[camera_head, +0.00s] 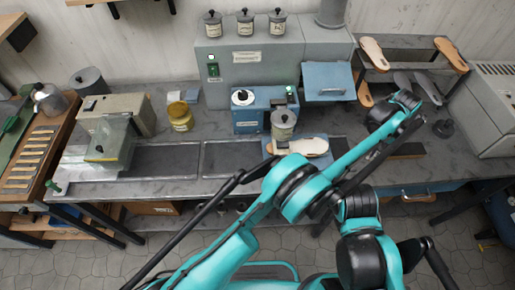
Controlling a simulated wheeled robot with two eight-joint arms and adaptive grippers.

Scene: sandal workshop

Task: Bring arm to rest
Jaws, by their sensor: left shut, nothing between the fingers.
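My left arm comes in from the lower left, bends in front of the bench and reaches up to the right. My left gripper (400,105) is at its far end, over the right part of the bench, in front of the shoe rack. It is shut and empty; its fingertips are small and hard to make out against the dark arm parts. Other teal and black parts of mine fill the lower middle and lower right. My right gripper cannot be picked out.
A yellow tin (180,116) stands left.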

